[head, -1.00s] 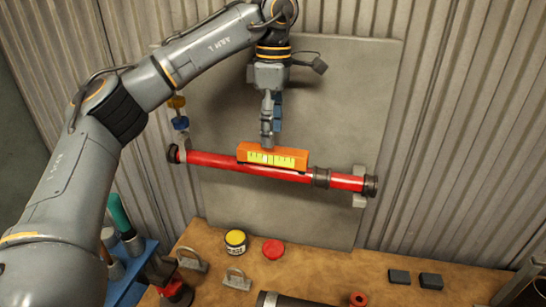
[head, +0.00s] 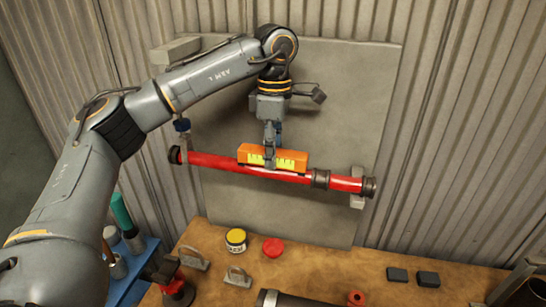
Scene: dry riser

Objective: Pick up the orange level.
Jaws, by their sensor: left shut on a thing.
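The orange level (head: 289,160) has a yellow marked face and lies along the top of a red pipe (head: 215,161). The pipe runs across a grey wall panel and slopes slightly down to the right. My left gripper (head: 270,157) comes down from above and is shut on the orange level, left of its right end. One finger passes in front of the level's yellow face; the other finger is hidden behind it. The level appears to still rest on the pipe or just at it. My right gripper is not in view.
The pipe sits on a bracket (head: 357,200) at the right. Below is a wooden bench (head: 320,270) with a yellow-lidded tin (head: 236,240), a red lid (head: 273,248), metal clamps and two black blocks (head: 397,274). A blue rack (head: 137,272) stands at the left.

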